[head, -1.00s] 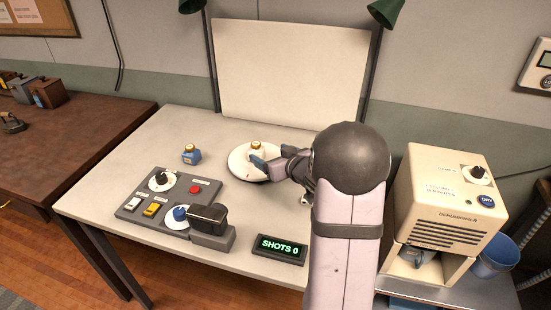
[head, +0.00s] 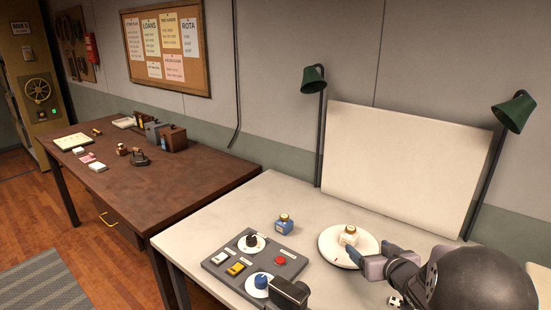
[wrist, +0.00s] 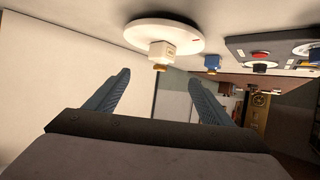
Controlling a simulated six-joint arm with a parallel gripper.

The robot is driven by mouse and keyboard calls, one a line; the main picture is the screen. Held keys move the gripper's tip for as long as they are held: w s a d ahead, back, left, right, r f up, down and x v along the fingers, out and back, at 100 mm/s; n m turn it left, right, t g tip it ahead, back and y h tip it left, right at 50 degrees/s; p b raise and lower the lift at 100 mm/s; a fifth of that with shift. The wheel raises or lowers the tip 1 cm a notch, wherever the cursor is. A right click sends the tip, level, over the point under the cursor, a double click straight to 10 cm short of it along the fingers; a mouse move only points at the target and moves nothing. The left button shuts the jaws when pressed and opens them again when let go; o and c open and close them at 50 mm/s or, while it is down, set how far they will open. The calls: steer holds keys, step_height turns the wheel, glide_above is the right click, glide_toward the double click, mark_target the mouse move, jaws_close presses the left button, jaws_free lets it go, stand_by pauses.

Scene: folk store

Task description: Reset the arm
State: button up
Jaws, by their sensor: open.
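My gripper (head: 370,250) is open, over the right side of the round white plate (head: 330,246) on the pale table. A small white bottle with a gold cap (head: 349,237) stands on the plate, close to one blue fingertip. The wrist view is upside down. There my two blue fingers (wrist: 158,80) are spread with nothing between them, and the bottle (wrist: 162,50) on the plate (wrist: 140,34) lies beyond the tips, apart from them. My dark round arm joint covers the lower right of the head view.
A blue bottle (head: 284,225) stands left of the plate. A grey control panel (head: 218,261) with dials and buttons lies in front. A white board (head: 400,165) and two green lamps (head: 313,80) (head: 515,111) stand behind. A brown desk (head: 130,185) is at the left.

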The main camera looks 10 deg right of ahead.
steer(key=s+a+f+g, duration=0.1)
steer(key=s+a+g, duration=0.1)
steer(key=s+a, duration=0.1)
steer(key=s+a+f+g+h+p, duration=0.1)
steer(key=s+a+f+g, duration=0.1)
steer(key=s, duration=0.4)
steer(key=s+a+f+g+p, duration=0.1)
steer(key=s+a+f+g, duration=0.1)
steer(key=s+a+g, duration=0.1)
steer(key=shift+s+a+f+m+g+h, duration=0.1)
steer(key=shift+s+a+m+g+h, duration=0.25)
steer(key=shift+s+a, duration=0.4)
steer(key=s+a+g+y, duration=0.1)
steer(key=s+a+g, duration=0.1)
steer(key=s+a, duration=0.3)
steer(key=s+a+f+g+y+p, duration=0.1)
steer(key=s+a+g, duration=0.2)
steer(key=s, duration=0.7)
steer(key=shift+a+n, duration=0.45)
steer(key=shift+a, duration=0.45)
